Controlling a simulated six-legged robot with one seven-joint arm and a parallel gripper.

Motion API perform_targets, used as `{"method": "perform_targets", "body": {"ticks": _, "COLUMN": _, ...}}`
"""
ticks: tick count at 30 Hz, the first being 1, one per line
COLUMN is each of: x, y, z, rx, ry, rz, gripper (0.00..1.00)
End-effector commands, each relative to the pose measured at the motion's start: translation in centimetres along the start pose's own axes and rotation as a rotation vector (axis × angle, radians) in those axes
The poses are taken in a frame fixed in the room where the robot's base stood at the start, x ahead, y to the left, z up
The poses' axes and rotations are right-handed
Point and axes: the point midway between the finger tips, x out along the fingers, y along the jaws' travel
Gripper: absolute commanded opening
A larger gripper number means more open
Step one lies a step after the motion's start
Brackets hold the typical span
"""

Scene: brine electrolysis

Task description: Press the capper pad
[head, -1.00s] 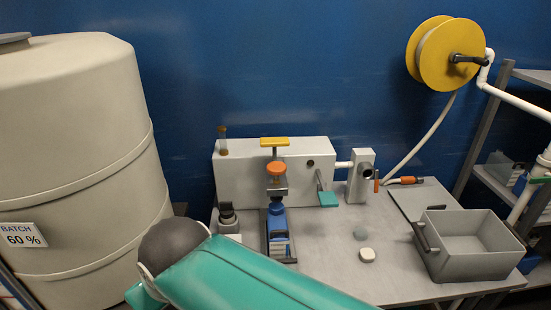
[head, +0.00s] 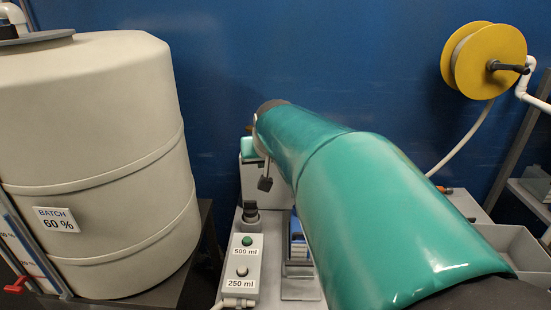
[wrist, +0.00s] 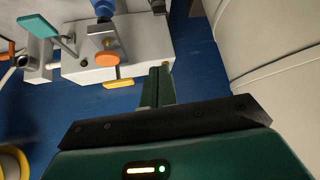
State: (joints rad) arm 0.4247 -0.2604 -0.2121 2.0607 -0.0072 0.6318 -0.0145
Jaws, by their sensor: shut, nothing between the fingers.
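The white capping machine (wrist: 135,50) shows upside down in the wrist view. It bears an orange round pad (wrist: 106,58) on a grey bracket and a yellow bar (wrist: 118,84) beside it. I cannot tell for sure which of these is the capper pad. A blue bottle (wrist: 103,8) is in line with the orange pad. My gripper (wrist: 160,72) is shut and empty, to the right of the orange pad and apart from it in that view. In the head view my arm hides most of the machine; part of the blue bottle (head: 297,236) shows.
A teal paddle (wrist: 38,25) sticks out from the machine. A button box (head: 243,262) marked 500 ml and 250 ml stands at the front. A large beige tank (head: 95,160) is at the left, a yellow reel (head: 484,60) and grey bin (head: 512,250) at the right.

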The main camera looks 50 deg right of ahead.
Motion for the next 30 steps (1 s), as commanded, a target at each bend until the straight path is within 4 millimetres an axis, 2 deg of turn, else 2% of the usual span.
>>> {"method": "perform_targets", "body": {"ticks": 1, "x": 1.0, "y": 2.9, "z": -1.5, "rx": 0.041, "ry": 0.015, "rz": 0.045, "gripper": 0.00}}
{"method": "perform_targets", "body": {"ticks": 3, "x": 1.8, "y": 6.3, "z": -3.1, "rx": 0.083, "ry": 0.040, "rz": 0.095, "gripper": 0.00}}
{"method": "perform_targets", "body": {"ticks": 6, "x": 2.5, "y": 10.1, "z": -4.6, "rx": 0.123, "ry": 0.066, "rz": 0.150, "gripper": 0.00}}
{"method": "perform_targets", "body": {"ticks": 9, "x": 2.8, "y": 12.1, "z": -5.3, "rx": 0.142, "ry": 0.080, "rz": 0.180, "gripper": 0.00}}
{"method": "perform_targets", "body": {"ticks": 12, "x": 2.9, "y": 12.6, "z": -5.5, "rx": 0.147, "ry": 0.087, "rz": 0.188, "gripper": 0.00}}
{"method": "perform_targets", "body": {"ticks": 23, "x": 3.3, "y": 12.6, "z": -5.5, "rx": 0.146, "ry": 0.084, "rz": 0.186, "gripper": 0.00}}
{"method": "perform_targets", "body": {"ticks": 26, "x": 4.3, "y": 12.8, "z": -5.5, "rx": 0.146, "ry": 0.082, "rz": 0.186, "gripper": 0.00}}
{"method": "perform_targets", "body": {"ticks": 30, "x": 6.8, "y": 13.3, "z": -5.7, "rx": 0.147, "ry": 0.080, "rz": 0.187, "gripper": 0.00}}
